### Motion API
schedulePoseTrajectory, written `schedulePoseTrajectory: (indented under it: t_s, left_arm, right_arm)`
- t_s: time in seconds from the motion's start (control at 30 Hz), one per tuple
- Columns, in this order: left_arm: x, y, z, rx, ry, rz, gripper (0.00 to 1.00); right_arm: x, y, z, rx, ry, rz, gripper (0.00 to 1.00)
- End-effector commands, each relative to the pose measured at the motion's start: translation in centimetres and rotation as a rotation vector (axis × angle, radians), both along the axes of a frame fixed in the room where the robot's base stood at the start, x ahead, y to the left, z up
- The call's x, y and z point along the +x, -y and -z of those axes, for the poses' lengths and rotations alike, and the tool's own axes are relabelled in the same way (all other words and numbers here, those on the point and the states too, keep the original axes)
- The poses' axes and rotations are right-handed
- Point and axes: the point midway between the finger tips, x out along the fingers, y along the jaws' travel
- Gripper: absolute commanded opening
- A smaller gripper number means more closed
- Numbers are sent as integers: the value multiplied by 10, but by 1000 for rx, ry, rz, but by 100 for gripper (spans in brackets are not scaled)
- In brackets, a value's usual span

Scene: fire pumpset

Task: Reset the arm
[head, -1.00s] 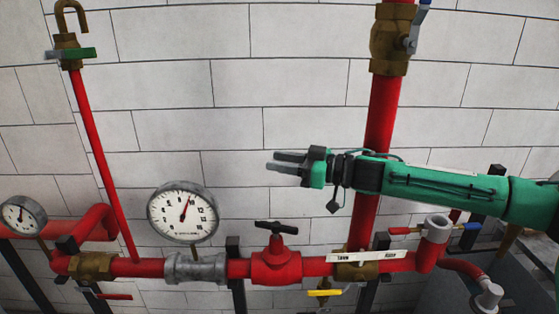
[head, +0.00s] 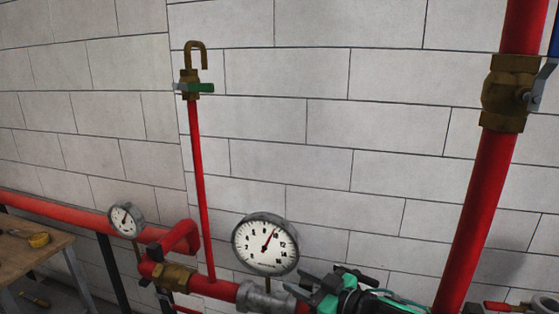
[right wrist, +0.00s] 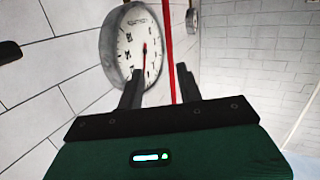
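My right gripper (head: 294,282) is at the bottom of the head view, pointing left, in front of the lower right of the large round gauge. In the right wrist view its two dark fingers (right wrist: 158,80) stand apart with nothing held between them. The large white-faced gauge (head: 265,244) has a red needle; it also shows beyond the fingers in the right wrist view (right wrist: 138,48). Most of my right arm is below the picture edge. My left gripper is not in view.
A thin red pipe (head: 202,190) with a brass, green-handled valve (head: 193,87) stands left of the gauge. A thick red pipe (head: 480,205) with a brass valve (head: 508,92) rises at right. A small gauge (head: 126,220) and wooden table (head: 30,248) are at left.

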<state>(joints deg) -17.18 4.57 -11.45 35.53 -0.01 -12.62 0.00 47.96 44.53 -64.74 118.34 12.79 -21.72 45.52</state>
Motion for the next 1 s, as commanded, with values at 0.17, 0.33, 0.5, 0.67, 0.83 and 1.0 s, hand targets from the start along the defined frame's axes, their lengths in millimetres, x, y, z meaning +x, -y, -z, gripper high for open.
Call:
schedulePoseTrajectory:
  t_s: [0.17, 0.33, 0.5, 0.67, 0.83, 1.0]
  left_arm:
    - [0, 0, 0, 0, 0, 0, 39]
    - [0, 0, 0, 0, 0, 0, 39]
    - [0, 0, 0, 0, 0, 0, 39]
    - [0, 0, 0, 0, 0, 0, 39]
    - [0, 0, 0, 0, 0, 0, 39]
    - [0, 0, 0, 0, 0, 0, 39]
  right_arm:
    - [-24, -14, 27, -13, -47, 66, 36]
    - [-44, -13, 50, -40, -105, 149, 36]
    - [-64, 0, 77, -79, -187, 242, 36]
    - [-87, 21, 106, -133, -287, 335, 36]
    - [-119, 53, 142, -206, -420, 433, 36]
    - [-163, 91, 181, -297, -581, 525, 36]
